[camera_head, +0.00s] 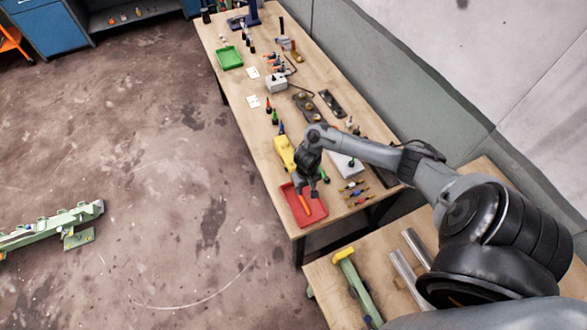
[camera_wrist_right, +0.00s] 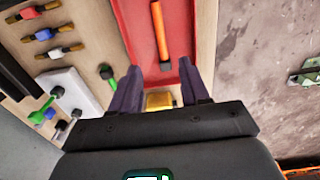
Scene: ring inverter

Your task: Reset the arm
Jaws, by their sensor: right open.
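My right arm reaches over the long workbench from the lower right. My right gripper (camera_head: 311,190) points down above the near end of the bench, over the red tray (camera_head: 317,217). In the right wrist view its two fingers (camera_wrist_right: 165,84) are apart with nothing clasped between them. An orange-handled tool (camera_head: 304,204) lies in the red tray; it also shows in the wrist view (camera_wrist_right: 159,30), ahead of the fingertips. A yellow item (camera_wrist_right: 159,100) shows beyond the gap between the fingers, partly hidden by the gripper body. My left gripper is in neither view.
A yellow tool (camera_head: 284,153) lies beside the tray. A green tray (camera_head: 229,58) stands farther back. A second table (camera_head: 325,275) is nearer. Open floor (camera_head: 150,180) is on the left.

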